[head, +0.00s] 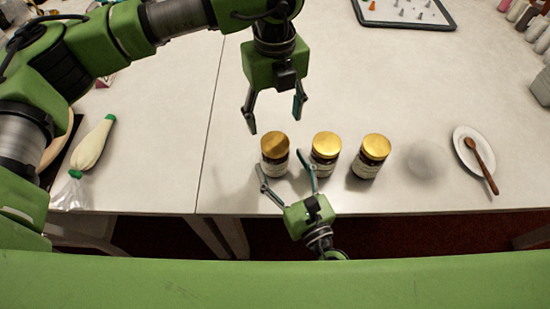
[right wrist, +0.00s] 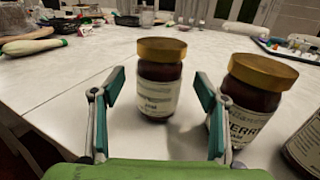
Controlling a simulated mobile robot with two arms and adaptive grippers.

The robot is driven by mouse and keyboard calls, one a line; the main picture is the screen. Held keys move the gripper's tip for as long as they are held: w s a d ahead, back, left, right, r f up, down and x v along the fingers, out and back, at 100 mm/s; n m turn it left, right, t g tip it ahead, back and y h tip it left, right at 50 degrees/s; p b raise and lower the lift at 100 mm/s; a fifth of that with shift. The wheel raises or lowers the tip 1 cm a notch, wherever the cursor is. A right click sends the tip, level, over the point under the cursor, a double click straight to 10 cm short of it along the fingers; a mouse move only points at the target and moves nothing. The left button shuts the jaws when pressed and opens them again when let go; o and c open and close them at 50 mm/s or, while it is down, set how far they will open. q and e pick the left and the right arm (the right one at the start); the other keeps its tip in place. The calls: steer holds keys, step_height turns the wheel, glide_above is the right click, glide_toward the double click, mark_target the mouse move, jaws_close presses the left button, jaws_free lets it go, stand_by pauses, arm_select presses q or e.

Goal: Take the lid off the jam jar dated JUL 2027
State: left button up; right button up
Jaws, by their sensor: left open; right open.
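Three dark jam jars with gold lids stand in a row near the table's front edge: a left jar (head: 275,163), a middle jar (head: 325,160) and a right jar (head: 368,163). In the right wrist view, the left jar (right wrist: 158,92) is upright just ahead of my right gripper (right wrist: 160,78). The middle jar (right wrist: 245,105) is beyond the right finger, its label partly reading "ERRY". I cannot read any date. My right gripper (head: 281,163) is open, fingers toward the left jar. My left gripper (head: 273,115) is open and empty, pointing down above and behind the left jar's lid (head: 274,141).
A white plate with a wooden spoon (head: 480,160) lies right of the jars, past a pale round object (head: 425,160). A piping bag (head: 94,145) lies at left. A tray of small tips (head: 405,22) is at the back. Table between is clear.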

steer(key=shift+x, duration=2.05)
steer(key=shift+c, duration=0.4)
